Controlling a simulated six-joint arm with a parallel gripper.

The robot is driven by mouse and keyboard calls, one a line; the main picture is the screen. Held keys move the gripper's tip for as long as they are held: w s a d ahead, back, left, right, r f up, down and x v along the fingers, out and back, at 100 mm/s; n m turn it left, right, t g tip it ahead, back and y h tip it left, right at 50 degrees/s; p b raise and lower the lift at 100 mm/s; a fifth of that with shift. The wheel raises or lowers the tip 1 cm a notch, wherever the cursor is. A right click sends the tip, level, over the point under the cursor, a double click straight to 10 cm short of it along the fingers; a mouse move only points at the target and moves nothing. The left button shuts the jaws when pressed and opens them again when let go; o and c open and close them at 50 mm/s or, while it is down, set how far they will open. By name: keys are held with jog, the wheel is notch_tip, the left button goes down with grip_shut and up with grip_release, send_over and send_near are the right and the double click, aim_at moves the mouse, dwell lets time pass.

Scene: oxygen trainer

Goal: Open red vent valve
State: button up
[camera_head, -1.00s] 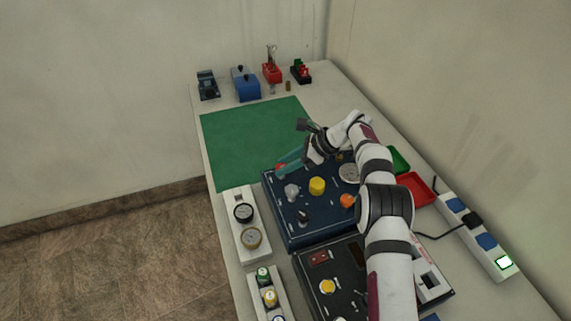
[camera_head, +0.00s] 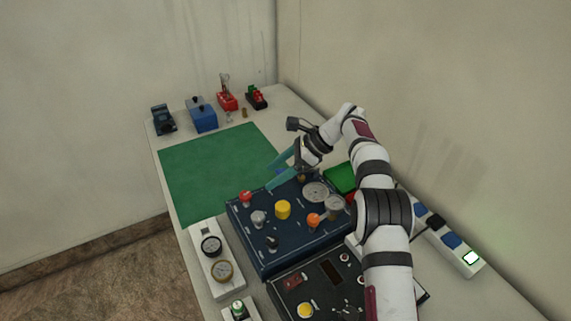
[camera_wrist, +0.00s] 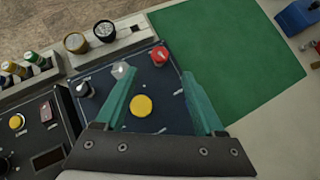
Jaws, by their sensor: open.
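The red valve knob (camera_head: 246,196) sits at the far left corner of the dark blue panel (camera_head: 262,257). In the wrist view the red knob (camera_wrist: 160,55) is near the panel's upper edge. My gripper (camera_head: 272,172) has teal fingers, spread apart and empty. In the head view it is up and to the right of the knob, above the panel, and not touching it. In the wrist view the gripper (camera_wrist: 157,78) has the knob beyond its tips, between their directions. How far the knob is turned cannot be told.
Grey (camera_head: 258,218), yellow (camera_head: 283,210) and orange (camera_head: 313,220) knobs and a gauge (camera_head: 316,192) stand on the panel. A green mat (camera_head: 215,172) lies clear behind it. A white gauge block (camera_head: 224,285) stands left, a black panel in front.

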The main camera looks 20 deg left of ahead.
jog(key=v, duration=0.5)
jog(key=shift+d+r, duration=0.15)
jog(key=m+t+y, duration=0.4)
jog(key=m+t, duration=0.2)
send_near(246, 195)
jog(key=x, duration=0.8)
jog(key=shift+w+a, duration=0.1)
jog(key=shift+a, duration=0.3)
grip_shut()
